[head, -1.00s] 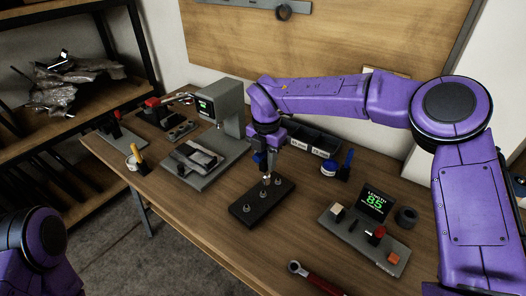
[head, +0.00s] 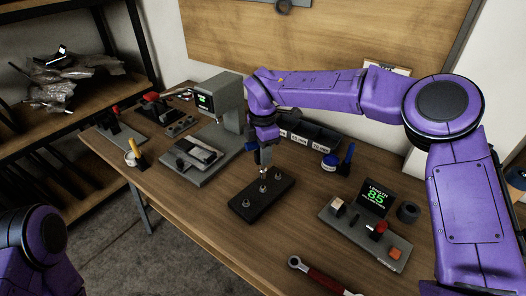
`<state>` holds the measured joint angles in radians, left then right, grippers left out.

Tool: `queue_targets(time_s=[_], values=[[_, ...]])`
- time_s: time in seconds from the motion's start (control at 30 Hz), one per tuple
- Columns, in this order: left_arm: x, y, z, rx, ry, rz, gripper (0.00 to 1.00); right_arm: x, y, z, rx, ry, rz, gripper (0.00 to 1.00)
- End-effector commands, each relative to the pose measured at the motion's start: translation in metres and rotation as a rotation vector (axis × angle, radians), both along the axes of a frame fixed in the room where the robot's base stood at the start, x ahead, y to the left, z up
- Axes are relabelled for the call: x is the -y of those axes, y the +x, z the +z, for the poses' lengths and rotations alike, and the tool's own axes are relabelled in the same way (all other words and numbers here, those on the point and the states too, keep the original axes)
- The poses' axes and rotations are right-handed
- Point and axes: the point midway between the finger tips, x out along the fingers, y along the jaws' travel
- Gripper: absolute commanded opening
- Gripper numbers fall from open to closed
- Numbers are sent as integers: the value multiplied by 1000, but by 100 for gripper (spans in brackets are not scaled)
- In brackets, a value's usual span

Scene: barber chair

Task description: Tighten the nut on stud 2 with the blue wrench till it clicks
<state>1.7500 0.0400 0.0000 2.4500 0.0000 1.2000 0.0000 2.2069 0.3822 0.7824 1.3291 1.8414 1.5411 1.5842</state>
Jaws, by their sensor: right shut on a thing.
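A black block (head: 243,211) with a row of upright metal studs lies in the middle of the bench. The near stud (head: 247,203) and the middle stud (head: 263,189) show clear of my gripper. My right gripper (head: 264,165) points down over the far end of the block. A wrench with a red handle (head: 325,280) lies at the bench's front edge. I cannot make out a blue wrench for sure. My left gripper is out of view.
A blue upright tool (head: 347,160) stands beside a blue and white jar (head: 329,164). A grey machine (head: 228,105) and dark bins (head: 310,132) are behind. The wood left of the block is clear.

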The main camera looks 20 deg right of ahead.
Motion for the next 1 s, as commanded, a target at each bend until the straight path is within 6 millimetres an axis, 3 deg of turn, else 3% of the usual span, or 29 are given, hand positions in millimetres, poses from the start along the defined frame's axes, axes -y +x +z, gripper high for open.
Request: queue_targets(time_s=[0.67,1.0], values=[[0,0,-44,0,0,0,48,0,0,-50,1,1,1,0],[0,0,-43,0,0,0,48,0,0,-45,1,1,0,0]])
